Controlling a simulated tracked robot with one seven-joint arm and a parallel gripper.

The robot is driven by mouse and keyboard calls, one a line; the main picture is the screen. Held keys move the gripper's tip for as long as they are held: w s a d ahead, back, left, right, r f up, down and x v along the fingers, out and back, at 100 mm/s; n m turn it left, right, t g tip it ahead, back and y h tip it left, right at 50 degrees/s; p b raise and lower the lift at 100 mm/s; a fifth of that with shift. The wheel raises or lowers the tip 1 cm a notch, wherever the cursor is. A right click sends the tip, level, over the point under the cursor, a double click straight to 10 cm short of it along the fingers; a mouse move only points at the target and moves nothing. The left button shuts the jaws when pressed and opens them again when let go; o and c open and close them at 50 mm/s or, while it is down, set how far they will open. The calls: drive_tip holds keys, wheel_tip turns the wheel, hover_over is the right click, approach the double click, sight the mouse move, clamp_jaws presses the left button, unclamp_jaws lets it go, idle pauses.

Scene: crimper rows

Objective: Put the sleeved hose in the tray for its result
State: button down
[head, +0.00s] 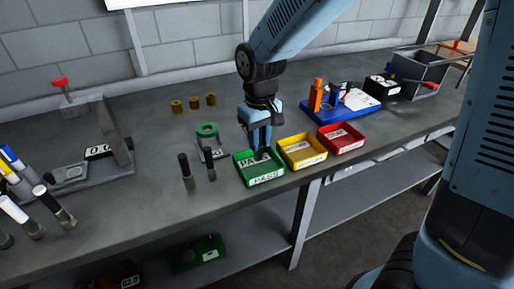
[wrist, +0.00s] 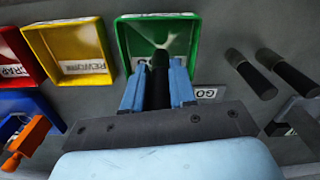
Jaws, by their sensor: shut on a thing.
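My gripper (head: 257,145) points down over the green tray (head: 258,182), whose front label seems to read PASS. In the wrist view my gripper (wrist: 158,88) has its two blue fingers shut on a dark hose (wrist: 160,62). The hose's end reaches over the green tray (wrist: 124,48); I cannot tell whether it touches the tray floor. The fingers hide most of the hose, and its sleeve is not clear. A yellow tray (head: 303,151) and a red tray (head: 342,138), labelled REWORK and SCRAP, stand to the right in the head view.
Two black-topped hoses (head: 185,169) stand left of the green tray. A green ring gauge (head: 207,130) stands behind them. A press with a red knob (head: 60,82) and several coloured hoses (head: 17,168) are at left.

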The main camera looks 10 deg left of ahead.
drive_tip(key=shift+w+a+f, duration=0.1)
drive_tip(key=shift+w+f, duration=0.2)
drive_tip(key=shift+f, duration=1.55)
drive_tip(key=shift+f, duration=0.1)
drive_tip(key=c, duration=0.9)
unclamp_jaws()
wheel_tip(320, 180, up, 12)
drive_tip(key=shift+r, duration=0.1)
